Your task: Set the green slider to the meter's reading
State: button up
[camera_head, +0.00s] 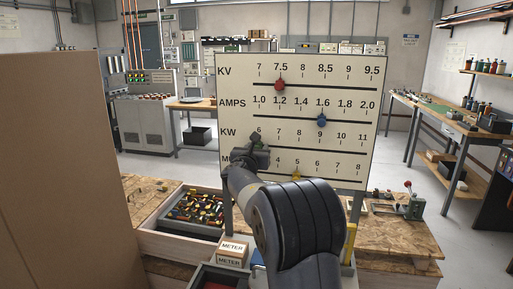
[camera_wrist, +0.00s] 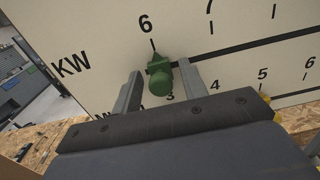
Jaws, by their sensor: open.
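The green slider (camera_wrist: 159,77) sits on the KW track in the wrist view, just under the 6 mark. My gripper (camera_wrist: 161,71) is open, with one finger on each side of the slider; I cannot tell whether either touches it. In the head view my gripper (camera_head: 257,150) is at the left end of the KW row and hides the green slider. The white scale board (camera_head: 300,85) stands upright. A box labelled METER (camera_head: 232,249) sits below the board at the left; no reading on it can be made out.
The red slider (camera_head: 280,84) is at 7.5 on KV, the blue slider (camera_head: 321,120) at 1.6 on AMPS, and the yellow slider (camera_head: 296,175) near 5 on the lowest row. A brown panel (camera_head: 60,170) blocks the left. A parts drawer (camera_head: 160,246) is below.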

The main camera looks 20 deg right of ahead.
grip_shut()
dwell(0.5)
